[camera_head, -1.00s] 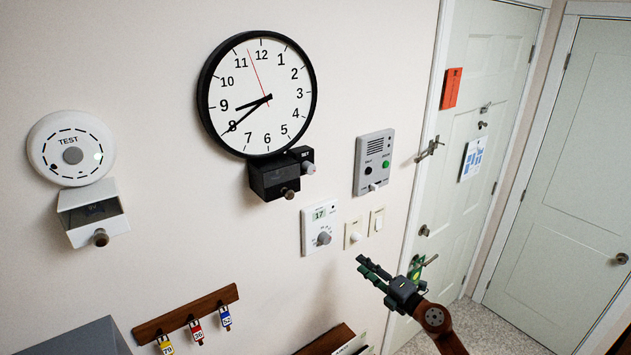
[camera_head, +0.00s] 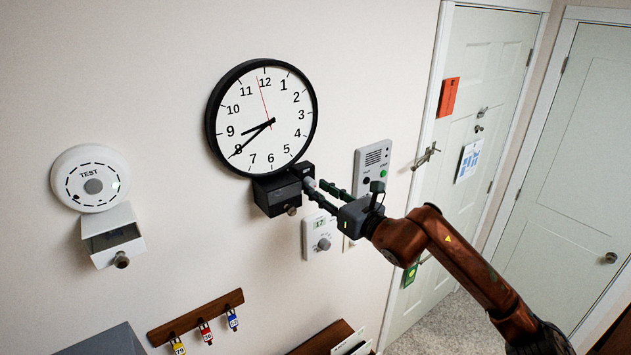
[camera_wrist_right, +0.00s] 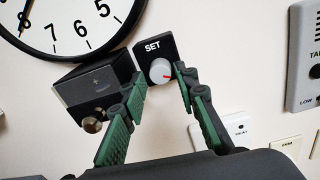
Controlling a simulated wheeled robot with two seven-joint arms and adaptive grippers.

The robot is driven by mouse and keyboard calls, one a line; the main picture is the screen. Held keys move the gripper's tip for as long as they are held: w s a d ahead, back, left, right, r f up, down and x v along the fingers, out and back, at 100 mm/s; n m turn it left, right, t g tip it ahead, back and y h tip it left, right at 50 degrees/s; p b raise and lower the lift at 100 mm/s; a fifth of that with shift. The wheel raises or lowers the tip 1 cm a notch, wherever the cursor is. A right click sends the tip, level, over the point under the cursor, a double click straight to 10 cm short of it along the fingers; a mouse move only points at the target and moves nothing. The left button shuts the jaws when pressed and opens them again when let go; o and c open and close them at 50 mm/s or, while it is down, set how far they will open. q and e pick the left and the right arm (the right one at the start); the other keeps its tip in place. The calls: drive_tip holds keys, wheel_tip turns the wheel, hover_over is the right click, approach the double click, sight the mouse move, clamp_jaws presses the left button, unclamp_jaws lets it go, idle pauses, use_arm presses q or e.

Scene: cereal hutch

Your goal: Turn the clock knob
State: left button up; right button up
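The round black-rimmed wall clock (camera_head: 262,117) hangs on the wall, its hands near 8:40. A dark box labelled SET (camera_wrist_right: 152,46) sits under its lower right edge, carrying the white clock knob (camera_wrist_right: 160,68) with a red mark. My right gripper (camera_head: 314,190) reaches the knob from the lower right. In the wrist view, its green-padded fingers (camera_wrist_right: 158,82) are spread, with the knob seen between the tips. There is a gap at the left tip; I cannot tell whether the right tip touches. My left gripper is not in view.
A second dark box with a brown knob (camera_wrist_right: 92,125) adjoins the SET box on the left. A grey intercom panel (camera_head: 372,163) and a thermostat (camera_head: 318,238) are close to my right gripper. A white TEST alarm (camera_head: 92,180) is at far left.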

drive_tip(key=shift+x, duration=0.85)
drive_tip(key=shift+c, duration=0.5)
clamp_jaws()
